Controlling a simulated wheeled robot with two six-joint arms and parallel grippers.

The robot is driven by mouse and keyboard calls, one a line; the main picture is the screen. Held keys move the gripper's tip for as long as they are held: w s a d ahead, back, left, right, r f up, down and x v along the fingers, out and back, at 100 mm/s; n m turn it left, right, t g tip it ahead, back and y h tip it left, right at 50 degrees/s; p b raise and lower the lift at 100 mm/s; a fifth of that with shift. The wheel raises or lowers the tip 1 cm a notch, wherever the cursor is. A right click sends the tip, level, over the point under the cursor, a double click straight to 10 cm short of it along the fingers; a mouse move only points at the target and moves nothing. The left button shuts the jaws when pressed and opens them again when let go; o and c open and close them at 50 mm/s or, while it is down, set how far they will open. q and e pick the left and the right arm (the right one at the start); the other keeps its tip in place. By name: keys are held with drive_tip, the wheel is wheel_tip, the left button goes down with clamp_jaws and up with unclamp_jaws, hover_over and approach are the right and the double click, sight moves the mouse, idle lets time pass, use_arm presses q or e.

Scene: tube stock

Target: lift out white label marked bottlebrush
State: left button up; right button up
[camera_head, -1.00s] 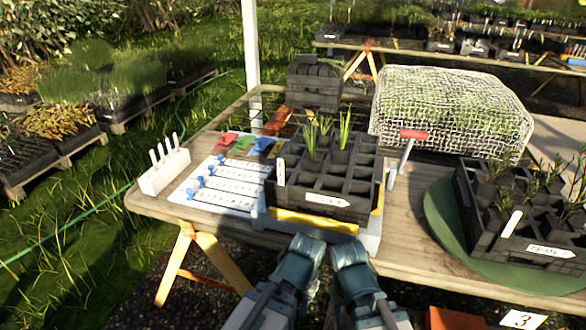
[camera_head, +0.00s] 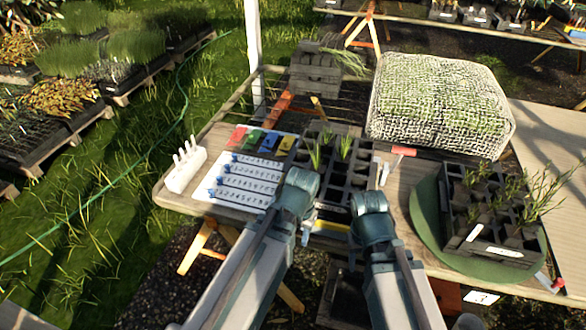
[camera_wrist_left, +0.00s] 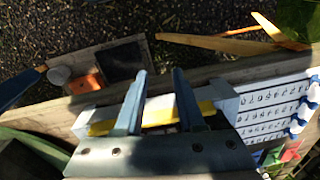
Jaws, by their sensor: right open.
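The black tray (camera_head: 360,172) of square cells with a few green seedlings stands on the table, partly hidden by my grippers. A white label (camera_head: 474,232) leans in the second black tray (camera_head: 500,258) at the right. Any lettering on it is too small to read. Several white upright tags stand in a white rack (camera_head: 180,180) at the left. My left gripper (camera_head: 300,185) is over the near-left part of the middle tray; the left wrist view shows its two fingers (camera_wrist_left: 159,78) apart and empty. My right gripper (camera_head: 368,203) is open at the tray's near-right side.
A white number board (camera_head: 240,196) with blue pegs and coloured cards lies left of the middle tray. A red-handled tool (camera_head: 403,152) is right of it. A netted block of plants (camera_head: 440,105) stands behind. The right tray sits on a green round mat (camera_head: 424,215).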

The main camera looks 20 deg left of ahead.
use_arm(q)
drive_tip(key=w+a+r+m+p, duration=0.2)
drive_tip(key=w+r+m+p, duration=0.1)
drive_tip(key=r+p, duration=0.7)
drive_tip(key=w+a+r+m+p, duration=0.3)
drive_tip(key=r+p, duration=0.6)
drive_tip(key=r, duration=0.2)
drive_tip(key=w+m, duration=0.4)
drive_tip(key=m, duration=0.7)
use_arm(e)
wheel_tip(320, 180, up, 22)
use_arm(q)
drive_tip(key=shift+h, duration=0.3)
drive_tip(key=f+b, duration=1.3)
drive_tip(key=shift+w+d+f+b, duration=0.15)
drive_tip(key=shift+w+d+b, duration=0.1)
drive_tip(key=shift+b, duration=0.15)
use_arm(e)
wheel_tip(320, 180, down, 14)
use_arm(q)
clamp_jaws()
